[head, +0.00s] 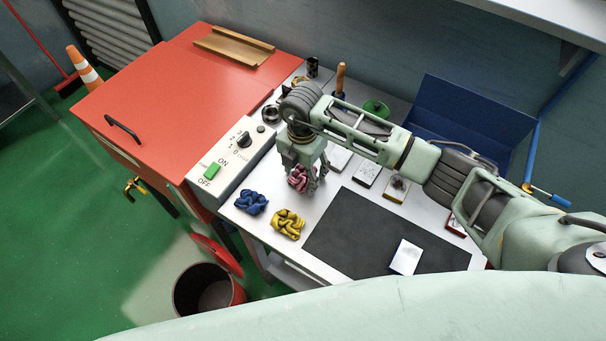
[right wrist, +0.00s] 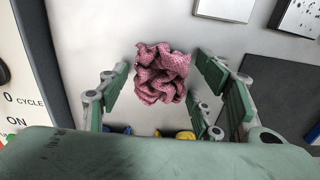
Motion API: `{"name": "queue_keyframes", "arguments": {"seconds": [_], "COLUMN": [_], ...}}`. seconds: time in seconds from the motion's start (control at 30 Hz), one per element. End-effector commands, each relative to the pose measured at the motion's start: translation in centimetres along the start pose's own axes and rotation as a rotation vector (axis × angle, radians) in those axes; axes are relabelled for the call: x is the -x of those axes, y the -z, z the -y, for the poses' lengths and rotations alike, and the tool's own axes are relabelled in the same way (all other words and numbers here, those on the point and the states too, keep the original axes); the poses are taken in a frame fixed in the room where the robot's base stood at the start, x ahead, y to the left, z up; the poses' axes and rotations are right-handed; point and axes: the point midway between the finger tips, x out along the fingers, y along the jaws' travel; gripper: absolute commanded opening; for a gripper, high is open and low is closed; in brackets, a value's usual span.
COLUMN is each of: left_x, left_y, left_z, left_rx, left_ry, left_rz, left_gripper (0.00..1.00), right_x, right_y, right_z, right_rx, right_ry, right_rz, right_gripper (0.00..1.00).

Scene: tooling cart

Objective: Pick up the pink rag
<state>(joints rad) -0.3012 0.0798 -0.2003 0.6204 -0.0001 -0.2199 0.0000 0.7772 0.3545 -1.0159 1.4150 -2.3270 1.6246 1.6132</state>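The pink rag (head: 299,179) is a crumpled bundle on the light grey cart top, partly hidden by my right gripper in the head view. In the right wrist view the pink rag (right wrist: 162,74) lies between the spread fingers, with visible gaps on both sides. My right gripper (head: 303,188) points down over the rag and is open; its fingers also show in the right wrist view (right wrist: 163,90). My left gripper is not in view.
A blue rag (head: 251,202) and a yellow rag (head: 288,223) lie close by. A black mat (head: 375,235) holds a white block (head: 406,257). A red machine (head: 190,85) with a control panel (head: 233,155) borders the left. A blue bin (head: 470,122) stands behind.

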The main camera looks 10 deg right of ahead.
Motion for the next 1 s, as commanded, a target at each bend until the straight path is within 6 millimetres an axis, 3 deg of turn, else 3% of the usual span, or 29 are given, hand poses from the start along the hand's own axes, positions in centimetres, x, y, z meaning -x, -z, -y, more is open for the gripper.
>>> {"name": "queue_keyframes", "arguments": {"seconds": [0.2, 0.67, 0.93, 1.0], "left_x": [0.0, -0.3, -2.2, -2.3], "left_y": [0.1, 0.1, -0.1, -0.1], "left_z": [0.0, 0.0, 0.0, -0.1], "left_rx": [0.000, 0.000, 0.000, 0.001], "left_ry": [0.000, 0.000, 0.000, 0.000], "left_rz": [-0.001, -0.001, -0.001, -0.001], "left_gripper": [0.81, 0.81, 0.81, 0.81], "right_x": [0.0, 0.5, 4.0, 4.7], "right_y": [0.0, -0.1, -0.2, -0.3], "right_z": [0.0, -0.1, -0.1, 1.5], "right_rx": [0.000, 0.000, 0.002, -0.001], "right_ry": [0.000, -0.002, -0.005, -0.001], "right_rz": [0.000, 0.001, 0.005, 0.003], "right_gripper": [0.39, 0.36, 0.36, 0.36]}}
